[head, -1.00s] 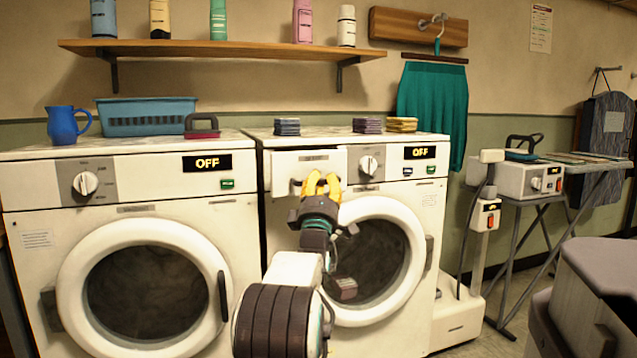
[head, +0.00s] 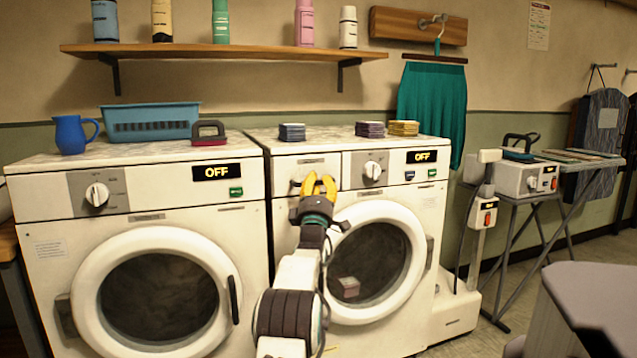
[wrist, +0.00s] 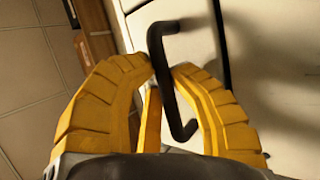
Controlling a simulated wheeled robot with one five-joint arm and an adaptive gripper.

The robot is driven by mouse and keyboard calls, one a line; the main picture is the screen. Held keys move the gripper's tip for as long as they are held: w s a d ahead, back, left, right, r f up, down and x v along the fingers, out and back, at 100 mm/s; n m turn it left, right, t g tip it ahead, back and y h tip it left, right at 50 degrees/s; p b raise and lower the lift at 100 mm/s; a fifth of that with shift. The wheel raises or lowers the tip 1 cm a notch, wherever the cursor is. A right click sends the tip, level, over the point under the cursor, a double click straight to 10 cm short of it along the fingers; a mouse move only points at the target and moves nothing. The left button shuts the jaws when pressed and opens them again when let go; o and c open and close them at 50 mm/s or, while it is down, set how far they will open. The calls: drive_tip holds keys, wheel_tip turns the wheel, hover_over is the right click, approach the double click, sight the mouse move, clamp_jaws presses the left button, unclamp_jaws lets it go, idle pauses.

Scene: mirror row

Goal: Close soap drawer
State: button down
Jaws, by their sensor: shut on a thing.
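The soap drawer (head: 315,163) is the white panel at the upper left of the right washer (head: 425,210). Its front looks flush, or nearly so, with the washer's face. My gripper (head: 318,183) is in front of the drawer, with its yellow fingers at the panel and hiding part of it. In the wrist view, my gripper (wrist: 166,68) is shut on the dark bar handle (wrist: 157,55), which passes between the fingers. The white drawer front (wrist: 195,45) lies just behind the handle.
A left washer (head: 150,205) stands beside it. Sponge stacks (head: 292,132), a blue basket (head: 150,122) and a blue mug (head: 72,135) sit on top. An ironing board (head: 590,165) is at right. A grey-topped block (head: 590,300) stands front right.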

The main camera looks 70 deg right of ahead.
drive_tip(key=shift+w+r, duration=0.1)
drive_tip(key=shift+w, duration=0.05)
drive_tip(key=c, duration=1.1)
unclamp_jaws()
drive_tip(key=shift+d, duration=0.1)
drive_tip(key=shift+f, duration=0.3)
drive_tip(key=shift+r+v, duration=0.15)
drive_tip(key=shift+v, duration=2.8)
drive_tip(key=shift+r+v, duration=0.1)
drive_tip(key=shift+v, duration=2.85)
